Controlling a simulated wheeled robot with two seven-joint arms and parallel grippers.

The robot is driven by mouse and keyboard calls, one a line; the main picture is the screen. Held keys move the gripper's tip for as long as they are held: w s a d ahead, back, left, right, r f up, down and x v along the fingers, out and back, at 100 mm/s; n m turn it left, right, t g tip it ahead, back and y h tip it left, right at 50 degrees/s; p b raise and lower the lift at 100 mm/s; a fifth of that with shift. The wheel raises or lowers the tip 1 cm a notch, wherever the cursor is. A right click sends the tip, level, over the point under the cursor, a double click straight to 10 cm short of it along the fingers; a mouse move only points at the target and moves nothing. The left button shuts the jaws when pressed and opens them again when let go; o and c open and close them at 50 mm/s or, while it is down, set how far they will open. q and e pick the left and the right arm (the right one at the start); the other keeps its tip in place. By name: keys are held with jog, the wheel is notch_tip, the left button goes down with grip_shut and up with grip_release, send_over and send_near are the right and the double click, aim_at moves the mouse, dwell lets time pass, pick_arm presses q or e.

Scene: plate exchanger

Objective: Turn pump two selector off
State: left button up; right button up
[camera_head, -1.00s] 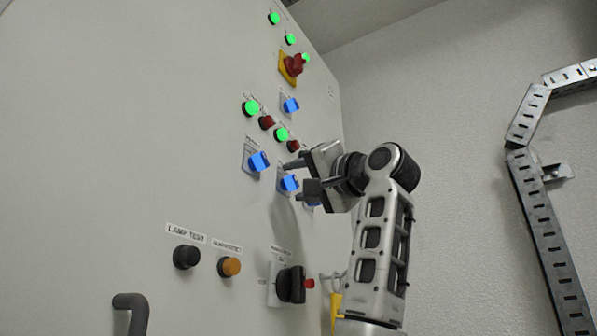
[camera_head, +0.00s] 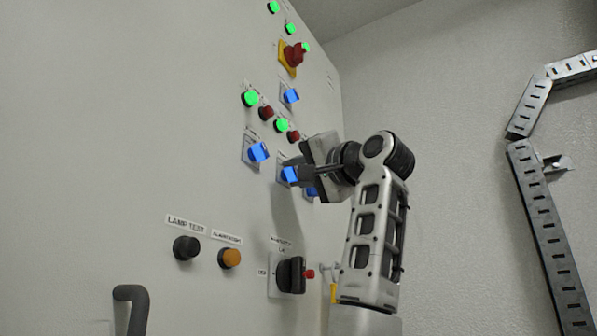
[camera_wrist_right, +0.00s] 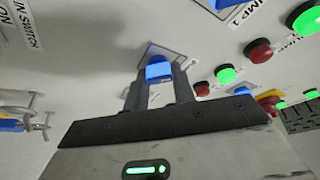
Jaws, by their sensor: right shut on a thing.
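My right gripper (camera_head: 297,177) is at the panel, its fingers shut on a blue selector knob (camera_head: 288,174). In the right wrist view the same blue knob (camera_wrist_right: 159,70) sits between the two fingertips (camera_wrist_right: 158,78) on its pale plate. Its label cannot be read, so I cannot confirm that it is the pump two selector. A neighbouring blue selector (camera_head: 258,152) is to its left, and another blue one (camera_head: 291,96) is higher up. My left gripper is not in view.
The cabinet panel (camera_head: 120,120) also carries green lamps (camera_head: 250,98), red buttons (camera_head: 266,113), a red emergency knob (camera_head: 293,55), a black button (camera_head: 186,248), an orange button (camera_head: 229,258) and a black rotary switch (camera_head: 290,275). A metal cable tray (camera_head: 545,225) is on the right wall.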

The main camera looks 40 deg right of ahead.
jog(key=m+g+h, duration=0.1)
jog(key=m, duration=0.3)
jog(key=shift+a, duration=0.1)
jog(key=m+g, duration=0.1)
jog(key=m, duration=0.3)
jog(key=shift+r+g+h, duration=0.1)
jog(key=shift+g+h, duration=0.2)
jog(key=shift+g, duration=0.1)
jog(key=shift+m, duration=0.5)
jog(key=o, duration=1)
jog(key=shift+s, duration=0.1)
